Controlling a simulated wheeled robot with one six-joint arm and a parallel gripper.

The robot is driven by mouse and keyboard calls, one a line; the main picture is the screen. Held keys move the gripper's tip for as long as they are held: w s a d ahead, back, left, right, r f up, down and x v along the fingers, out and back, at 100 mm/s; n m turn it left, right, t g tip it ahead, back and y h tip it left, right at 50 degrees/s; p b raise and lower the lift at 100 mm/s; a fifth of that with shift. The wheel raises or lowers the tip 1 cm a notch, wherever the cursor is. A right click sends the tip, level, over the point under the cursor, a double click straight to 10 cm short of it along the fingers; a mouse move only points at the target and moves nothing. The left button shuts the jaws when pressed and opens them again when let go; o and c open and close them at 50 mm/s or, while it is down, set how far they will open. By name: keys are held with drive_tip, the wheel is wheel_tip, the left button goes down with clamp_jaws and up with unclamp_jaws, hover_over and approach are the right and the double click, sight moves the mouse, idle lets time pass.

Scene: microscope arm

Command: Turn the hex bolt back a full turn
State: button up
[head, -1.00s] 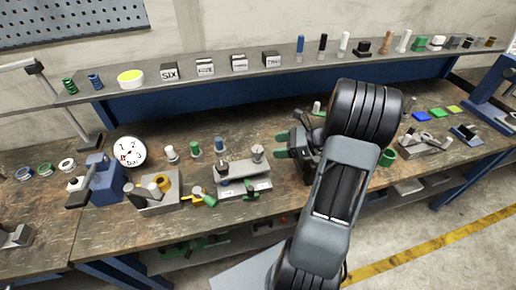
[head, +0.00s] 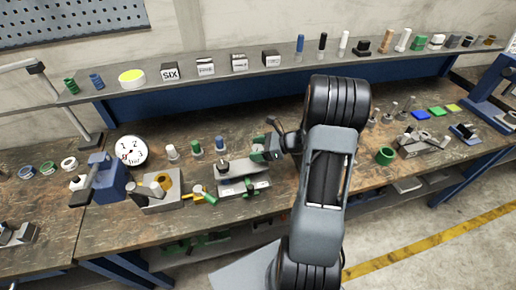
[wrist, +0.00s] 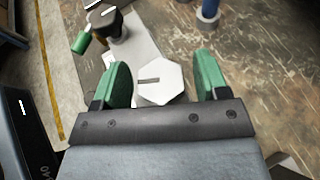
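The hex bolt (wrist: 162,84) is a pale grey six-sided head with a dark slot line on top. In the wrist view it lies between the two green fingers of my gripper (wrist: 163,72), which stand apart with gaps visible on both sides. In the head view my gripper (head: 266,148) is at the right end of the grey metal fixture (head: 238,187), and its fingers mostly hide the bolt there. The fixture's plate (wrist: 146,50) runs away behind the bolt in the wrist view.
A dark post with a green handle (wrist: 84,42) stands at the fixture's other end. A blue peg (head: 220,145) and green pegs stand behind the fixture. A block with a yellow-brown ring (head: 163,182) and a clock-like dial (head: 131,151) are to the left. A green ring (head: 385,156) lies right.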

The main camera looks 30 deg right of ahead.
drive_tip(key=c, duration=0.9)
drive_tip(key=shift+o, duration=0.2)
drive_tip(key=n+g+y, duration=0.2)
drive_tip(key=n+g, duration=0.3)
drive_tip(key=o, duration=0.9)
drive_tip(key=b+v, duration=0.2)
drive_tip(key=v, duration=1.1)
drive_tip(key=shift+d+r+b, duration=0.1)
drive_tip(key=shift+d+b, duration=0.3)
drive_tip(key=shift+d, duration=0.05)
drive_tip(key=shift+w, duration=0.1)
